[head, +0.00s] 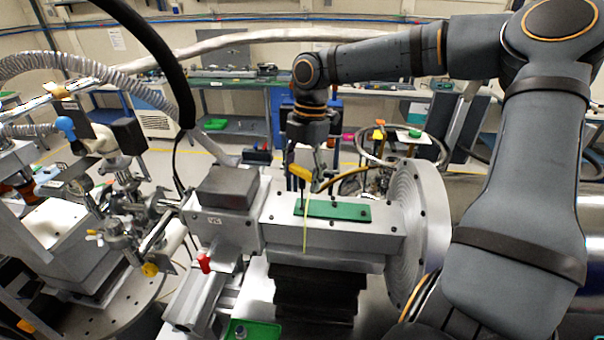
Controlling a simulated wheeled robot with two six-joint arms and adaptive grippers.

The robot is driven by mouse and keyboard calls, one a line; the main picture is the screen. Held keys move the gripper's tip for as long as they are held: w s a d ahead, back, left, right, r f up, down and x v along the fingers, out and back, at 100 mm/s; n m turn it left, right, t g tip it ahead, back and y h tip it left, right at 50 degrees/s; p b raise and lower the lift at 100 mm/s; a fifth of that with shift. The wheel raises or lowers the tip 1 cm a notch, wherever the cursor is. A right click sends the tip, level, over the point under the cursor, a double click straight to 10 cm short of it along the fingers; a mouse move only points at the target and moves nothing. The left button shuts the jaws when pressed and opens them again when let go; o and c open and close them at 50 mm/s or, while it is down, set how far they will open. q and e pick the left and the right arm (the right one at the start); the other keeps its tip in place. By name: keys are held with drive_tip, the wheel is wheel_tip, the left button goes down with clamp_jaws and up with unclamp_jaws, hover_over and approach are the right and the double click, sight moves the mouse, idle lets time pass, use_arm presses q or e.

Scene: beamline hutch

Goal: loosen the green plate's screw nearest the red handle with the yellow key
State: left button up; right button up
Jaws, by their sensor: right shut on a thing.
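The green plate (345,211) lies flat on top of a grey metal block, with small dark screw spots near its ends. The red handle (204,262) is lower left of the plate, by the silver rail. My right gripper (314,172) is above and behind the plate, shut on the yellow key (299,174). I cannot tell how far the tip is from any screw. My left gripper is out of view.
A round silver flange (424,235) stands right of the block. A dark box (228,187) is left of the plate. A black cable (165,55) arches at upper left. A green tray (252,330) is at the bottom. A cluttered clamp assembly (125,200) fills the left.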

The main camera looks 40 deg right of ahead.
drive_tip(key=shift+r, duration=0.1)
drive_tip(key=shift+r, duration=1.95)
